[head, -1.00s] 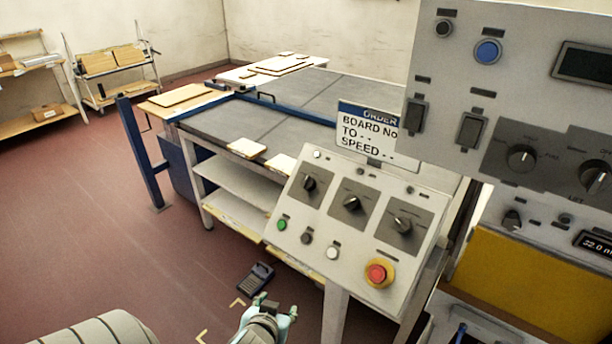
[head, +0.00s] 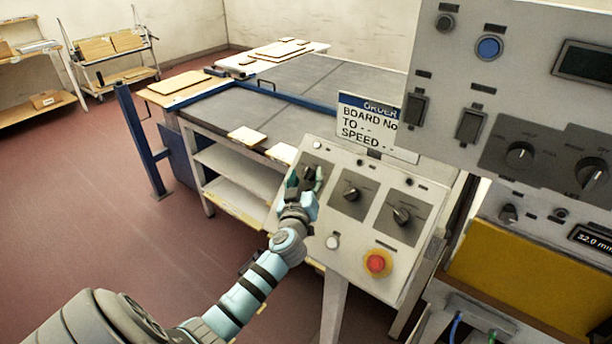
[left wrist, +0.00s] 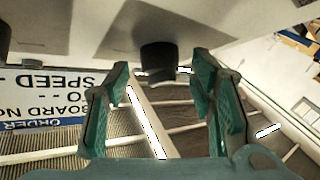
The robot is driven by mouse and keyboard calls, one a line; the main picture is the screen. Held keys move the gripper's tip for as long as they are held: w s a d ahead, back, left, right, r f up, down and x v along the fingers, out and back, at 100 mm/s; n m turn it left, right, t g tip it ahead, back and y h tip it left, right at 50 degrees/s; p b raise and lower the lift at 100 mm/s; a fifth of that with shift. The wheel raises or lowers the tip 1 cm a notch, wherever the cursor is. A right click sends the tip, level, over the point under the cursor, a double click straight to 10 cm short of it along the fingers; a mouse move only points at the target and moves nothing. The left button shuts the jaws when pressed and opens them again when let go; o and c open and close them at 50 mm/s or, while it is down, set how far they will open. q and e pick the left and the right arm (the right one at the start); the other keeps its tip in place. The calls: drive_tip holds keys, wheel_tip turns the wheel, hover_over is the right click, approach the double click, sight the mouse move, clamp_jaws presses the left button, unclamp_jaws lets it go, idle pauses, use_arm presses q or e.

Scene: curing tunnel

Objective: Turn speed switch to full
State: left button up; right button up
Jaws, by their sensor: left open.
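The sloped grey console (head: 345,262) carries three black rotary knobs on dark plates: a left one on its plate (head: 318,166), a middle knob (head: 351,191) and a right knob (head: 402,215). Their small labels are too blurred to read, so I cannot tell which is the speed switch. My left gripper (head: 305,181) is open at the left knob and hides much of it. In the left wrist view the black knob (left wrist: 158,60) shows between and just beyond the open green fingers (left wrist: 163,85), with a gap on both sides. My right gripper is out of view.
An order sign (head: 375,126) stands behind the console, reading "BOARD No", "TO - -", "SPEED - -". A red emergency button (head: 377,263) and a white button (head: 333,242) sit lower on the console. A taller grey panel (head: 505,85) with switches and knobs overhangs at right.

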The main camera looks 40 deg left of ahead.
use_arm(q)
drive_tip(key=shift+w, duration=0.15)
drive_tip(key=shift+c, duration=0.7)
drive_tip(key=c, duration=1)
drive_tip(key=shift+a, duration=0.1)
